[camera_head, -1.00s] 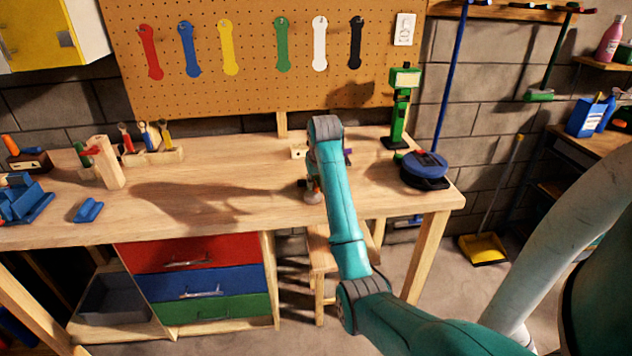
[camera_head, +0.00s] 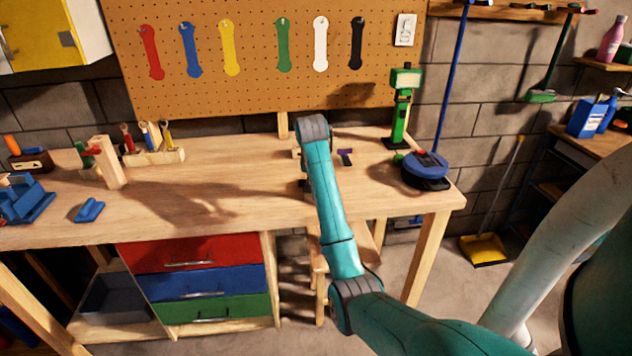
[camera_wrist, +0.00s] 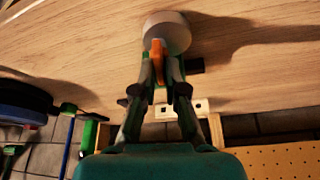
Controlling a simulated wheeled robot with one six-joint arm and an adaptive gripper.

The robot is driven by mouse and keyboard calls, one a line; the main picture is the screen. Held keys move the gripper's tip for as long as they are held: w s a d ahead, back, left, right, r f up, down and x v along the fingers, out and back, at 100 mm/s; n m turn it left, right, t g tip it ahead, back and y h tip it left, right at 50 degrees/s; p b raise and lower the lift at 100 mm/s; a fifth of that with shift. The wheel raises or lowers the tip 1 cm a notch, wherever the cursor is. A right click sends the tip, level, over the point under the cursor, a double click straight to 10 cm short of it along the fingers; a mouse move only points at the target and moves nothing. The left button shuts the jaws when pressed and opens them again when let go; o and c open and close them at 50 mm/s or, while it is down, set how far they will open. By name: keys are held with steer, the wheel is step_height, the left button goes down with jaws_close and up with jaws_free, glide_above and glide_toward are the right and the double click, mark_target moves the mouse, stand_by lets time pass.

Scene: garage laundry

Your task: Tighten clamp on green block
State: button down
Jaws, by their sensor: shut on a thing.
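My gripper (camera_wrist: 160,85) is shut on a slim orange piece (camera_wrist: 158,48) in the wrist view. A round grey-beige disc (camera_wrist: 168,27) shows just past the fingertips; I cannot tell whether it belongs to the held piece. In the head view my arm hides the gripper over the middle of the workbench (camera_head: 230,190). At the left of the bench, small red and green parts (camera_head: 88,155) show behind a wooden upright (camera_head: 108,165); I cannot tell whether they are the clamp and green block. A green stand (camera_head: 400,115) is upright at the back right.
A round blue item (camera_head: 425,168) sits near the right edge. A small dark purple piece (camera_head: 346,157) lies right of my arm. A wooden tool holder (camera_head: 155,158), a blue rack (camera_head: 22,205) and a small blue piece (camera_head: 89,210) are left. The bench's left-centre is clear.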

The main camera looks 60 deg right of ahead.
steer(key=shift+s+f, duration=0.1)
steer(key=shift+f, duration=0.2)
steer(key=c, duration=1.3)
jaws_free()
steer(key=shift+f, duration=0.1)
steer(key=shift+o, duration=0.2)
steer(key=shift+r, duration=0.25)
